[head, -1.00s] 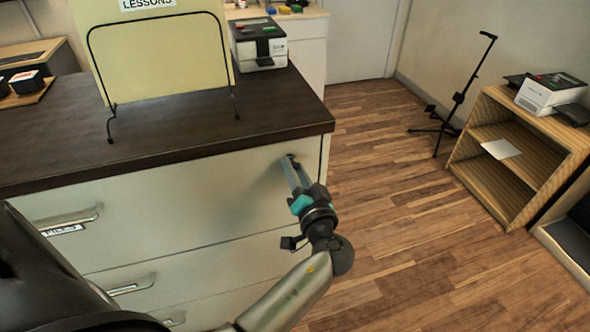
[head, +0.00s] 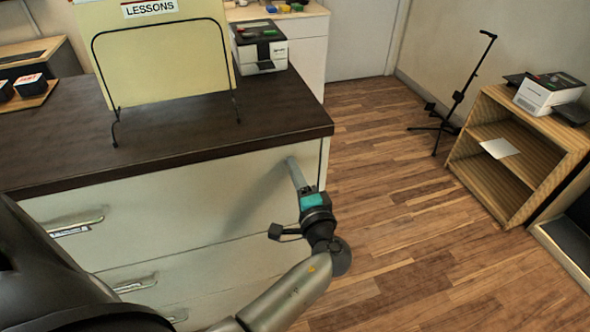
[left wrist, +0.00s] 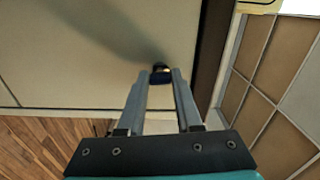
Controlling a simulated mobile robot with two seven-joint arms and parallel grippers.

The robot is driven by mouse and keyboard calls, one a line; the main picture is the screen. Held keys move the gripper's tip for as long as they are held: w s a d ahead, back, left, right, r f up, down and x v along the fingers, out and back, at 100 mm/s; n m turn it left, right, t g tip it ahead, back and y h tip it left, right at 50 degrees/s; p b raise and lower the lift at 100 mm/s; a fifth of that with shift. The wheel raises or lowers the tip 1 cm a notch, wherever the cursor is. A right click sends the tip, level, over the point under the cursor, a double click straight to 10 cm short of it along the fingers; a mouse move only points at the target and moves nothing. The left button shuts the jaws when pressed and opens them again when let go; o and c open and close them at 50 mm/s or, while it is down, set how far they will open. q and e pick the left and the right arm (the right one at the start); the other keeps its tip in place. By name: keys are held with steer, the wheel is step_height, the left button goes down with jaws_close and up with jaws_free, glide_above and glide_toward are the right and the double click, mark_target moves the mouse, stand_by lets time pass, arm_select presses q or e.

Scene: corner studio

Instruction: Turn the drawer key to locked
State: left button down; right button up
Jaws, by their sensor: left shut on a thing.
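My left gripper (head: 293,162) reaches the upper right corner of the top drawer front (head: 190,198) of a cream cabinet. In the left wrist view, its fingertips (left wrist: 161,78) are shut on the small dark blue key (left wrist: 160,76). A bit of brass-coloured lock (left wrist: 160,66) shows just beyond the key, against the drawer front. In the head view the fingers hide the key and lock, and I cannot read the key's angle. My right gripper is in neither view.
The dark cabinet top (head: 180,140) overhangs just above the gripper and holds a wire stand with a yellow folder (head: 155,55). The drawer handle (head: 75,228) is at the left. Open wooden floor (head: 410,240) lies to the right.

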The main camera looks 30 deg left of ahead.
arm_select(q)
steer(key=shift+w+r+m, duration=0.15)
steer(key=shift+r+m, duration=0.05)
steer(key=shift+m, duration=0.2)
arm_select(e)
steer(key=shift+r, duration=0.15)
arm_select(q)
steer(key=c, duration=1)
jaws_free()
steer(key=o, duration=0.4)
steer(key=shift+f, duration=0.15)
steer(key=shift+f, duration=0.1)
